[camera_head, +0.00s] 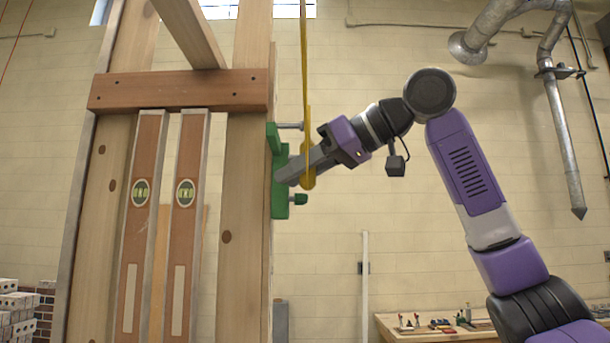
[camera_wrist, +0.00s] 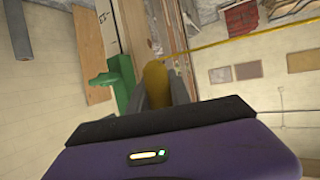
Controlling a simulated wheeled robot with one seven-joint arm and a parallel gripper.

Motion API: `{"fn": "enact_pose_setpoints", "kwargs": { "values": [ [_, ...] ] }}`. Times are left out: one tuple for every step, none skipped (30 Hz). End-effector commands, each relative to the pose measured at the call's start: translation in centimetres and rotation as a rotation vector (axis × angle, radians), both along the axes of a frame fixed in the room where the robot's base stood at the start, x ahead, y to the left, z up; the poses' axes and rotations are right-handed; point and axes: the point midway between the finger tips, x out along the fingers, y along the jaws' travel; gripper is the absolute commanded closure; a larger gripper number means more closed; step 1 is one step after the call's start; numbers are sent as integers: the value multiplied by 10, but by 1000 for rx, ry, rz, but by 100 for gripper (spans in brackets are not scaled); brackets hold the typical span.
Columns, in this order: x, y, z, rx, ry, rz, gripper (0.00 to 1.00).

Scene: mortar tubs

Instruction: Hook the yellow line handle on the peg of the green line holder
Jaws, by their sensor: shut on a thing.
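The green line holder (camera_head: 278,196) is fixed to the right side of a wooden post. A grey peg (camera_head: 290,125) sticks out to the right near its top, and a green knob (camera_head: 300,199) sits low on it. The yellow line handle (camera_head: 309,182) hangs upright in my gripper (camera_head: 290,177), just right of the holder, with the yellow line (camera_head: 304,50) running up from it. My gripper is shut on the handle. In the wrist view the handle (camera_wrist: 156,82) is between the fingers, with the green holder (camera_wrist: 120,82) to its left. I cannot tell whether the handle touches the peg.
The wooden frame (camera_head: 250,220) fills the left, with a crossbar (camera_head: 180,91) and two long levels (camera_head: 142,220) on it. A bench (camera_head: 440,330) with small tools stands low at the right. Metal ducts (camera_head: 560,120) run along the wall.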

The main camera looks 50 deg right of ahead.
Motion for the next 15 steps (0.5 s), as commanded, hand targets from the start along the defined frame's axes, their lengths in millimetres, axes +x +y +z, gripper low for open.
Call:
{"fn": "enact_pose_setpoints", "kwargs": {
  "values": [
    [2,2,-1,0,1,0,100],
    [4,3,-1,0,1,0,100],
    [5,4,-1,0,1,0,100],
    [7,5,-1,0,0,0,100],
    [8,6,-1,-1,0,0,100],
    [9,8,-1,-1,0,0,100],
    [11,9,-1,-1,0,0,100],
    [12,10,-1,-1,0,0,100],
    [14,11,-1,-1,1,0,100],
    [15,12,-1,-1,1,0,100],
    [16,13,-1,-1,1,0,100],
    [18,14,-1,-1,0,0,100],
    [19,15,-1,0,0,0,100],
    [20,16,-1,0,0,0,100],
    [22,17,-3,0,0,1,100]
  ]
}}
